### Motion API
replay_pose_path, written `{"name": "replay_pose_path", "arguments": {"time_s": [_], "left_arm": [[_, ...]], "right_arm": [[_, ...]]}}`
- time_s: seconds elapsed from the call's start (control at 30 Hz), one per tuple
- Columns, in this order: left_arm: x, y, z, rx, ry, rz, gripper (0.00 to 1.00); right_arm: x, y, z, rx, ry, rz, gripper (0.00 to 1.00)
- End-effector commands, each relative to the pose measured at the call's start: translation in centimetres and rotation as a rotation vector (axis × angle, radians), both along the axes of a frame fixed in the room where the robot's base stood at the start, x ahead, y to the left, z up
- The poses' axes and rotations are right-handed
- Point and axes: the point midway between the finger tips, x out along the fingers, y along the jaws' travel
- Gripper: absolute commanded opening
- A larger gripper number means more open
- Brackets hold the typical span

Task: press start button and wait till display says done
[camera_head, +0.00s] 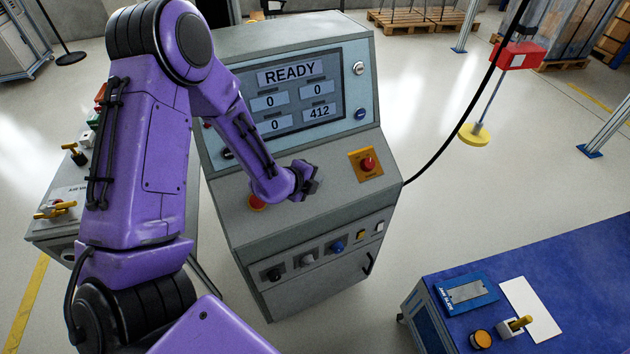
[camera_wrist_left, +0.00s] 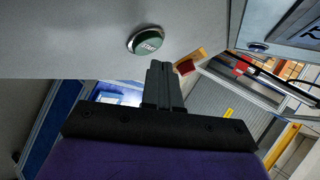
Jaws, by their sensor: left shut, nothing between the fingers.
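The display (camera_head: 295,92) on the grey control console reads READY, with 0, 0, 0 and 412 in its smaller fields. My left gripper (camera_head: 308,180) is shut and empty, above the console's sloping panel. In the left wrist view a round green button (camera_wrist_left: 148,40) with white lettering, apparently the start button, sits on the grey panel. The shut fingers (camera_wrist_left: 162,68) are close to the button, a little to its side in that picture; I see no contact. In the head view the green button is hidden by my gripper. My right gripper is out of view.
A red emergency button (camera_head: 367,165) on a yellow plate is right of my gripper. A red-orange button (camera_head: 258,203) shows partly below my wrist. Knobs line the console's lower front. A blue-topped table (camera_head: 560,270) stands at the lower right; floor lies between.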

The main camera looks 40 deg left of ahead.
Motion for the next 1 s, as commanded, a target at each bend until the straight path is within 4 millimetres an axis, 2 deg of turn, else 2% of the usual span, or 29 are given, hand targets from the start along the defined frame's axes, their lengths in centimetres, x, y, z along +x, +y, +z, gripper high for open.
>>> {"name": "replay_pose_path", "arguments": {"time_s": [0.57,1.0], "left_arm": [[0.0,0.0,0.0,0.0,0.0,0.0,0.0],[0.27,0.39,-0.71,0.001,0.0,-0.001,0.0]], "right_arm": [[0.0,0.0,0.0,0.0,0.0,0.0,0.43],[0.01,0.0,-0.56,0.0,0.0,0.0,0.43]]}}
